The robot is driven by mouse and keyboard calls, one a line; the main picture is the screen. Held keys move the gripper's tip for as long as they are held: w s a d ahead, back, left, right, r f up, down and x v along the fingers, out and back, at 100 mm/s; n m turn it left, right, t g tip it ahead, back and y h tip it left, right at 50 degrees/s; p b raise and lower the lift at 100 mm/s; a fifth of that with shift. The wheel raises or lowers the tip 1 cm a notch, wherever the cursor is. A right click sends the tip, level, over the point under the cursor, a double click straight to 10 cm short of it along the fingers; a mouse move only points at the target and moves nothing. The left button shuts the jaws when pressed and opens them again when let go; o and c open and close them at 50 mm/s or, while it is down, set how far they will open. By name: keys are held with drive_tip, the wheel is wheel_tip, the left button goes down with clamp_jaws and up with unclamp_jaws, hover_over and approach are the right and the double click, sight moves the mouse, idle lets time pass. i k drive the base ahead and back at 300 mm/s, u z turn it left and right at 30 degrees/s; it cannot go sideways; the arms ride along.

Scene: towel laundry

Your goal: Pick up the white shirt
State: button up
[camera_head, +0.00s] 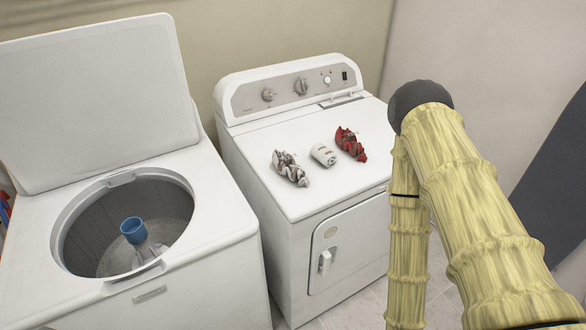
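Several small items lie on top of the white dryer (255,140). On the left is a crumpled white and grey patterned cloth (291,169), which may be the white shirt. In the middle is a small compact white item (323,155), and I cannot tell whether it is folded cloth. On the right is a crumpled red cloth with pale marks (351,144). The three lie in a row, apart from each other. My gripper is out of view; only my arm in its yellowish cover shows at the right, bent, its lower links running off the bottom edge.
A white top-loading washer (215,215) stands at the left with its lid raised. Its drum looks empty around a blue-topped agitator (134,230). The dryer's control panel (300,86) rises at its back, and its front door (345,245) is shut. A wall stands behind.

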sight(284, 162)
drive_tip(key=u, duration=1.35)
drive_tip(key=i, duration=0.45)
drive_tip(key=z, duration=1.6)
